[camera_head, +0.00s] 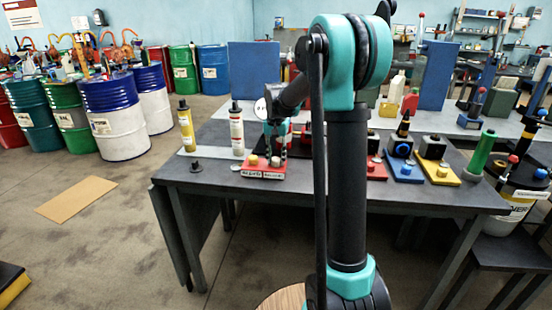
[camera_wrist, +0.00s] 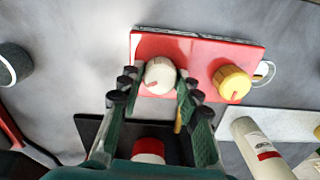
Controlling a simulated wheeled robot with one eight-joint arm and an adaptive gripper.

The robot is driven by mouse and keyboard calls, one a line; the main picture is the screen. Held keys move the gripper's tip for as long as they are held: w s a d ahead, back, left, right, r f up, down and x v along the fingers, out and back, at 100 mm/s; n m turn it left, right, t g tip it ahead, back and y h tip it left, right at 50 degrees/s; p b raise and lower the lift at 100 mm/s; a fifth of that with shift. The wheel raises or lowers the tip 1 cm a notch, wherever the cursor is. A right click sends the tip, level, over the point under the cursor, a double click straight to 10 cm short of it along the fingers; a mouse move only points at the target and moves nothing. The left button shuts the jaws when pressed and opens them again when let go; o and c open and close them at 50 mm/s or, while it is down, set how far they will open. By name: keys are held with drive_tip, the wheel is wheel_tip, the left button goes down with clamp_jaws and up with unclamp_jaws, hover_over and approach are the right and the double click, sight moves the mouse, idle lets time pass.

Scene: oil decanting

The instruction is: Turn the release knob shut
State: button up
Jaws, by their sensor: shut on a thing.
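A red plate (camera_wrist: 205,58) carries a white knob (camera_wrist: 159,77) and a yellow knob (camera_wrist: 231,82), each with a pointer mark. I cannot read which is the release knob. In the wrist view my gripper (camera_wrist: 160,82) has one finger on each side of the white knob and is shut on it. The yellow knob is free, to the right of the fingers. In the head view the red plate (camera_head: 262,174) lies near the table's front edge, with the yellow knob (camera_head: 253,160) on its left. There my gripper (camera_head: 276,148) comes down over the plate, and the white knob is mostly hidden.
A white bottle (camera_head: 237,133) and a yellow bottle (camera_head: 186,130) stand left on the table (camera_head: 320,185). A small black cap (camera_head: 196,166) lies near them. Blue (camera_head: 404,170) and yellow (camera_head: 437,172) plates with knobs stand to the right. The table's front-left corner is mostly free.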

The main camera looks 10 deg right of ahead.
sight(276, 159)
drive_tip(key=n, duration=0.6)
drive_tip(key=shift+n, duration=0.3)
drive_tip(key=n, duration=0.6)
idle(0.4)
drive_tip(key=o, duration=1.1)
drive_tip(key=shift+o, duration=0.2)
wheel_tip(276, 159, up, 12)
